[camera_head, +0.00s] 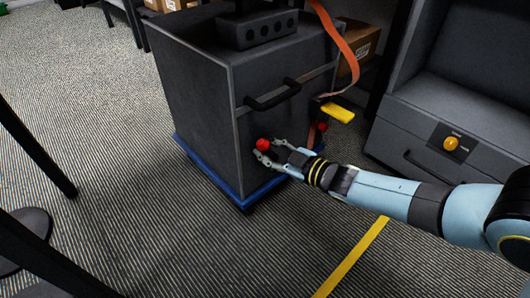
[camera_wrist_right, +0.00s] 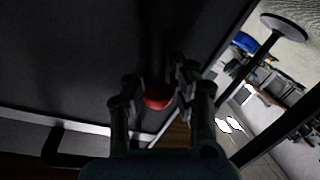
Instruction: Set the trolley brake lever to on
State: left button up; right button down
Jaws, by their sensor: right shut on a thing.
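The trolley (camera_head: 205,110) is a dark grey box on a blue base (camera_head: 225,188), with a black bar handle (camera_head: 272,95) on its front. The brake lever's red knob (camera_head: 263,144) stands out low on that front. My right gripper (camera_head: 266,150) reaches in from the right and is shut on the knob. In the right wrist view the red knob (camera_wrist_right: 158,101) lies between the two fingers. The lever's shaft and any on or off marking are hidden or too dark to read. My left gripper is not in view.
An orange strap (camera_head: 340,45) hangs beside the trolley, near a yellow piece (camera_head: 337,112) and another small red knob (camera_head: 322,126). Yellow tape (camera_head: 352,257) marks the floor.

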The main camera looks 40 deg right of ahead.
aim_at(266, 137)
pick_arm(q)
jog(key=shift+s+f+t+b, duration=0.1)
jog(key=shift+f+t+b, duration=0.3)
jog(key=shift+b, duration=0.05)
pick_arm(e)
jog(key=d+m, duration=0.1)
jog(key=d+m+y, duration=0.1)
jog(key=m, duration=0.1)
jog(key=d+m, duration=0.1)
jog(key=m, duration=0.1)
jog(key=shift+w+r+t, duration=0.1)
jog(key=shift+r+t, duration=0.25)
jog(key=shift+t, duration=0.05)
jog(key=shift+w+d+r, duration=0.1)
jog(key=shift+d, duration=0.05)
jog(key=c, duration=0.9)
grip_release()
jog(key=shift+c, duration=0.2)
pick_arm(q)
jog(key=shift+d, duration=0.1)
